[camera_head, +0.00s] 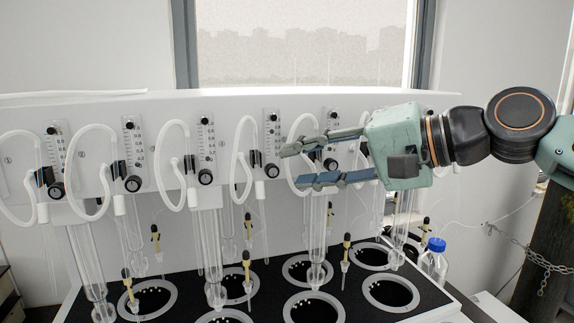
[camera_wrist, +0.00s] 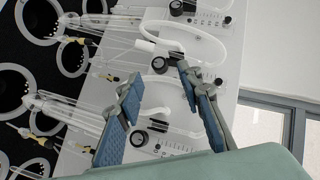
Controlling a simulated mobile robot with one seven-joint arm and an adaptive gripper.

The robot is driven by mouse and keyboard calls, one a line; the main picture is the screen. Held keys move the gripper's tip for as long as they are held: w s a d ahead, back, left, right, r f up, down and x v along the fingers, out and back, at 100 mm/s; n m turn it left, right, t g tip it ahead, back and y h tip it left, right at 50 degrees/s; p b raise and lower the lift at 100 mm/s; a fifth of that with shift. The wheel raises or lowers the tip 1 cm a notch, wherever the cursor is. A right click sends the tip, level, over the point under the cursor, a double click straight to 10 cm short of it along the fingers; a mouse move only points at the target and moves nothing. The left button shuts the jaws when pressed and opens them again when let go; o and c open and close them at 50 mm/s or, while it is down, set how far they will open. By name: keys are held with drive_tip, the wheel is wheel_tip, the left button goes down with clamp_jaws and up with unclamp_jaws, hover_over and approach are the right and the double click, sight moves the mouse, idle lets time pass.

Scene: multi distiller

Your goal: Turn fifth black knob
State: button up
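The fifth black knob (camera_head: 331,164) sits low on the white panel, under the fifth scale plate. In the head view it shows between the two fingers of my gripper (camera_head: 297,167), which reaches in from the right. My gripper is open, its blue-padded fingers apart and pointing left along the panel. In the wrist view, my gripper (camera_wrist: 158,78) has what looks like the fifth knob (camera_wrist: 139,138) between its fingers, behind them. The fourth knob (camera_head: 271,170) lies just left of the fingertips. I see no finger clearly touching a knob.
More black knobs (camera_head: 205,177) run along the panel (camera_head: 100,115) to the left. White looped hoses (camera_head: 243,150) and glass tubes stand close around the fingers. Below is a black rack (camera_head: 270,277) with ringed holes. A blue-capped bottle (camera_head: 433,262) stands at right.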

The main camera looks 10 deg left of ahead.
sight(277, 169)
drive_tip(key=shift+x, duration=1.8)
clamp_jaws()
